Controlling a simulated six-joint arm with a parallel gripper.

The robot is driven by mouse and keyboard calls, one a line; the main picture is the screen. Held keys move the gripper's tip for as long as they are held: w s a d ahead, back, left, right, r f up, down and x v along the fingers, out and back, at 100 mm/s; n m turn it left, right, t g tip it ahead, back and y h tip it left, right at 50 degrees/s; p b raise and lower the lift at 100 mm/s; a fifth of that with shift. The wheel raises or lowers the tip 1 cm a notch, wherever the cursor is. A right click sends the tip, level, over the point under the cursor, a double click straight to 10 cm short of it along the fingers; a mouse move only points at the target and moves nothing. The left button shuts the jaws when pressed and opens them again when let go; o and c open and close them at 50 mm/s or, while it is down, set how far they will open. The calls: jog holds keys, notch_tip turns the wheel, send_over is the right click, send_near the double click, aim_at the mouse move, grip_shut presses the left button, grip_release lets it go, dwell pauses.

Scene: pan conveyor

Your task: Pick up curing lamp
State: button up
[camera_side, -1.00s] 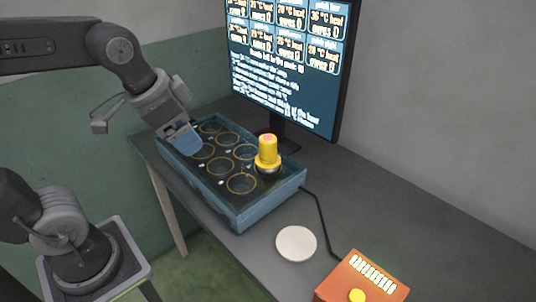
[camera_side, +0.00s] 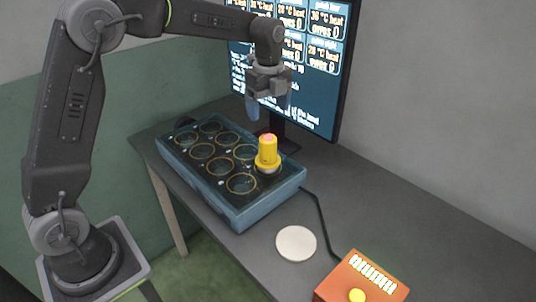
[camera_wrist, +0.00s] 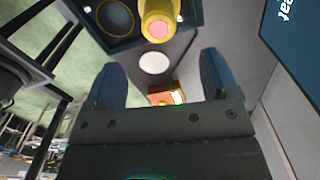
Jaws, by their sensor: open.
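The curing lamp (camera_side: 267,151) is a yellow cylinder with a wider collar and a pinkish top. It stands upright at the right corner of the blue tray, over one of its round wells. My gripper (camera_side: 270,112) is open and empty, above and behind the lamp, in front of the monitor. In the wrist view the lamp (camera_wrist: 158,20) is at the top edge, partly cut off, beyond the two blue fingers of my gripper (camera_wrist: 165,85) and apart from them.
The blue tray (camera_side: 240,213) has several ringed wells. A white disc (camera_side: 296,244) and an orange box (camera_side: 345,286) with a yellow button lie to its front right. A cable runs along the table. The monitor (camera_side: 342,70) stands close behind my gripper. The right table area (camera_side: 420,215) is clear.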

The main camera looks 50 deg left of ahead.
aim_at(268, 137)
notch_tip(268, 137, down, 12)
jog(key=shift+s+d+r, duration=0.1)
jog(key=shift+s, duration=0.05)
dwell(0.4)
jog(key=shift+c, duration=0.2)
jog(key=c, duration=1)
jog(key=shift+c, duration=0.9)
jog(key=shift+r, duration=0.15)
